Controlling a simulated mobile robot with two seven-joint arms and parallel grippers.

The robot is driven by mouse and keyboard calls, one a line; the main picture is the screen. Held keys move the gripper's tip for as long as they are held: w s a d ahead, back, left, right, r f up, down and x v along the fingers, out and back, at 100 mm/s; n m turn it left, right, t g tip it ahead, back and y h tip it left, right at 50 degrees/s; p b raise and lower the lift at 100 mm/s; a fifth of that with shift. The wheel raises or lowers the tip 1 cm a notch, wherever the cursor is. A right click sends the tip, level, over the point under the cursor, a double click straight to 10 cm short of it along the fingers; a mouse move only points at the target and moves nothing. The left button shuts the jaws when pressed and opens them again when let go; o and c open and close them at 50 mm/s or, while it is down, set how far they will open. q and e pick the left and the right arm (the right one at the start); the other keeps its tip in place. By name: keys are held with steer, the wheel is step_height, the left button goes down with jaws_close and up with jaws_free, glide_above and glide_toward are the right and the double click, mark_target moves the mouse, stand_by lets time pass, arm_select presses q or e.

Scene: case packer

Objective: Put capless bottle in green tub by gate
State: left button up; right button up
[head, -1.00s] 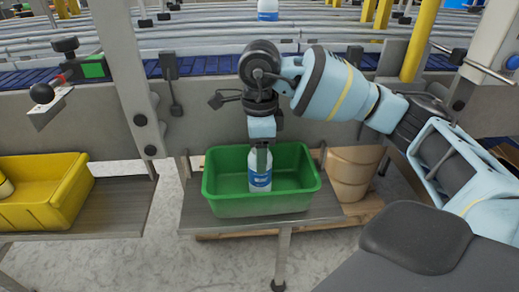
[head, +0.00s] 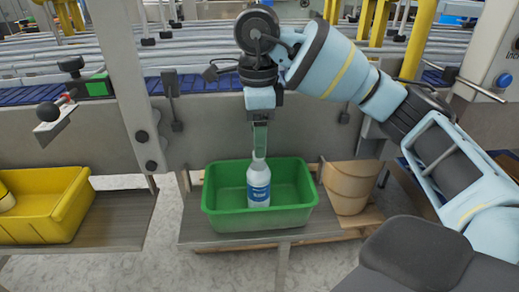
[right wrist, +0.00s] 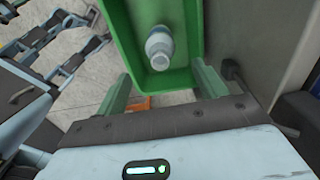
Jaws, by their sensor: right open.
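The capless bottle (head: 259,184), white with a blue label, stands inside the green tub (head: 226,222) on a metal shelf. In the right wrist view the bottle (right wrist: 159,46) shows its bare, open neck, and the tub (right wrist: 113,30) is around it. My right gripper (head: 260,143) is above the bottle's neck, pointing down. In the right wrist view its two fingers (right wrist: 160,88) are wide apart with nothing between them. My left gripper is in no view.
A yellow tub (head: 62,226) with a bottle partly seen in it stands on the shelf at the left. A round brown container (head: 349,188) is right of the green tub. A metal post (head: 122,75) and the conveyor (head: 215,84) stand behind.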

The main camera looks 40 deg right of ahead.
steer(key=shift+r+p, duration=0.3)
steer(key=shift+r, duration=1.3)
